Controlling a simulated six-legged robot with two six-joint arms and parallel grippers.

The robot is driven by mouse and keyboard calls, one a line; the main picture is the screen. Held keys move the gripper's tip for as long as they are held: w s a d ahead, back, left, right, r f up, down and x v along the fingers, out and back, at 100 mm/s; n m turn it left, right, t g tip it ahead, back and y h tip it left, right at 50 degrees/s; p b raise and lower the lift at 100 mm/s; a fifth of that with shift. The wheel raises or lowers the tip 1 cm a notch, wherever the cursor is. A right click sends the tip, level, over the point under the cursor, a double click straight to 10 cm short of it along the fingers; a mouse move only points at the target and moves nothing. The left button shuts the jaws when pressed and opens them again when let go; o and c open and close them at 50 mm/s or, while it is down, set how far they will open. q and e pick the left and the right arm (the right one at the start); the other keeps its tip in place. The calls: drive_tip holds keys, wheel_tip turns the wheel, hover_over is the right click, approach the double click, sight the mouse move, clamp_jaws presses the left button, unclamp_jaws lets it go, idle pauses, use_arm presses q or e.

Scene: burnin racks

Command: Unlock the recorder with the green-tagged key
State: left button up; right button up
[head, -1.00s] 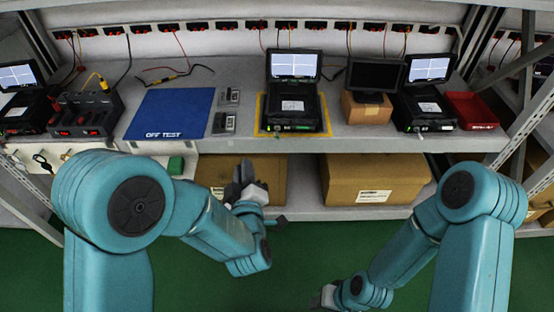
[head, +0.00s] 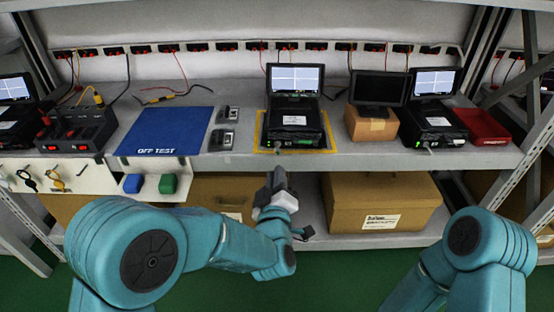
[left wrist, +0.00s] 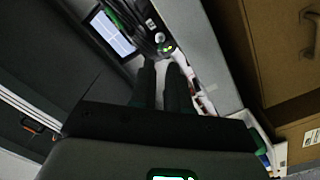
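The recorder (head: 296,122) stands on the shelf inside a yellow outline, its lid screen raised and lit. It also shows, tilted, in the left wrist view (left wrist: 113,33). A green tag (head: 168,184) hangs on the white strip under the shelf's front edge, beside a blue tag (head: 133,183). Whether a key is on the green tag is too small to tell. My left gripper (head: 278,181) is in front of and below the recorder. In the left wrist view its two fingers (left wrist: 163,88) are apart with a narrow, empty-looking gap. My right gripper is out of view.
The white strip (head: 90,180) also carries other small hanging items at left. A blue OFF TEST mat (head: 165,130) lies left of the recorder. A small monitor on a box (head: 371,123), a second recorder (head: 432,122) and a red tray (head: 482,125) stand right. Cardboard boxes (head: 375,200) fill the lower shelf.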

sight(277, 156)
use_arm(q)
drive_tip(key=w+b, duration=0.1)
drive_tip(key=w, duration=0.7)
drive_tip(key=shift+d, duration=0.1)
clamp_jaws()
